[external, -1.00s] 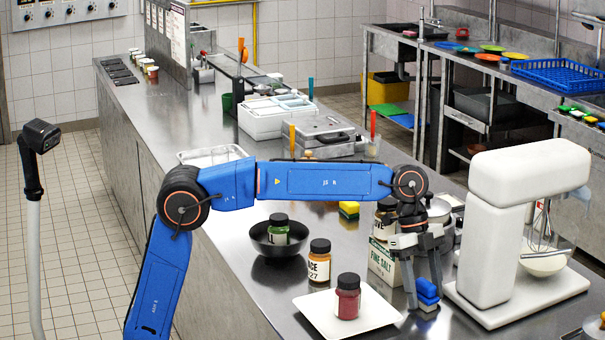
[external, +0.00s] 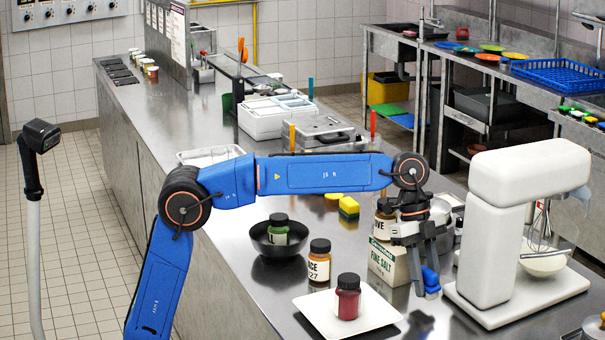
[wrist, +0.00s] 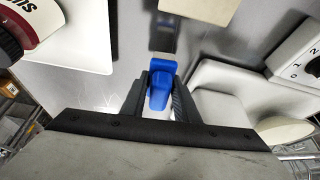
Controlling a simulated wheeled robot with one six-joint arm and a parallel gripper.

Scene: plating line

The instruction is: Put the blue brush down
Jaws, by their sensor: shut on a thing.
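The blue brush (external: 431,281) is between the fingers of my gripper (external: 425,290), just above the steel counter, between the white square plate and the white stand mixer. In the wrist view the brush (wrist: 160,88) sits between the two dark fingertips of my gripper (wrist: 160,100), which are shut on it. Its blue end points away from the palm. A faint reflection of it shows on the counter. From these views I cannot tell for certain whether its underside touches the counter.
The white plate (external: 318,318) holds a red jar (external: 348,298). The white mixer (external: 490,245) stands close on the right. The salt carton (external: 386,264) and a dark-lidded jar (external: 384,222) are behind. An orange jar (external: 319,265) and a dark bowl (external: 262,243) are left. Bare counter (external: 425,322) lies in front.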

